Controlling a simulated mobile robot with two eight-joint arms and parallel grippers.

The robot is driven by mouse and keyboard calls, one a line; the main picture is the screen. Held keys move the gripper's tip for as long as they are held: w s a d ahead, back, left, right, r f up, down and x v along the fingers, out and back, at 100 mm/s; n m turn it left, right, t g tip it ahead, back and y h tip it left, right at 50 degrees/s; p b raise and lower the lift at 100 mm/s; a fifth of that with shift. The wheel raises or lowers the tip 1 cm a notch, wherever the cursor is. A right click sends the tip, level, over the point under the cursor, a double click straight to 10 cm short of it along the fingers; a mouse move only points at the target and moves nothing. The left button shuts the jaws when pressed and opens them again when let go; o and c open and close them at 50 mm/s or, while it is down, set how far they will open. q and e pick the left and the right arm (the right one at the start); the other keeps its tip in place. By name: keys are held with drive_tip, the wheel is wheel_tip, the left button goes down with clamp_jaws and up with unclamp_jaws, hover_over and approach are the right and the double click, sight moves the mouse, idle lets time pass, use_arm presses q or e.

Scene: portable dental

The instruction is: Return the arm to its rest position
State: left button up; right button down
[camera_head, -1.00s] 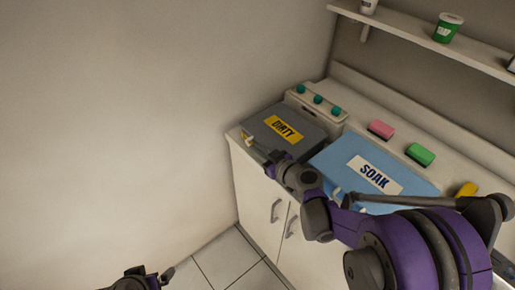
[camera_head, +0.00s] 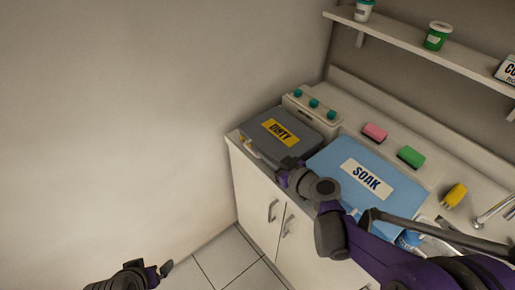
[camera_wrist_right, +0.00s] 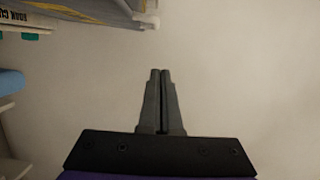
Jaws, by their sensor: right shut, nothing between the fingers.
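My right arm reaches in from the right in the head view, over the front of the counter. My right gripper (camera_head: 284,178) is at the counter's front edge, just in front of the grey box marked DIRTY (camera_head: 300,146) and left of the blue box marked SOAK (camera_head: 327,158). In the right wrist view the two fingers of the right gripper (camera_wrist_right: 160,72) are pressed together with nothing between them. My left gripper (camera_head: 165,268) shows small at the bottom left of the head view, low over the floor; its jaw opening is unclear.
The white counter (camera_head: 452,218) holds a pink sponge (camera_head: 375,132), a green sponge (camera_head: 411,156) and a yellow item (camera_head: 455,195). A unit with teal knobs (camera_head: 314,103) stands behind the DIRTY box. A shelf (camera_head: 400,42) with cups is above. The floor at left is clear.

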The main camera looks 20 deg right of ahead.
drive_tip(key=shift+v, duration=1.45)
drive_tip(key=shift+a, duration=0.1)
drive_tip(key=s+a+f+m+g+h, duration=0.1)
drive_tip(key=s+a+f+g, duration=0.15)
drive_tip(key=s, duration=0.25)
drive_tip(key=s+a+f+m+g, duration=0.1)
drive_tip(key=s+a+f+g, duration=0.15)
drive_tip(key=s+g, duration=0.2)
drive_tip(key=s+d+f+m+g+h, duration=0.1)
drive_tip(key=s+d+m+h, duration=0.2)
drive_tip(key=s, duration=0.5)
drive_tip(key=shift+s+d+f+g+h, duration=0.25)
drive_tip(key=shift+d+f+g+h, duration=0.05)
drive_tip(key=shift+h, duration=0.4)
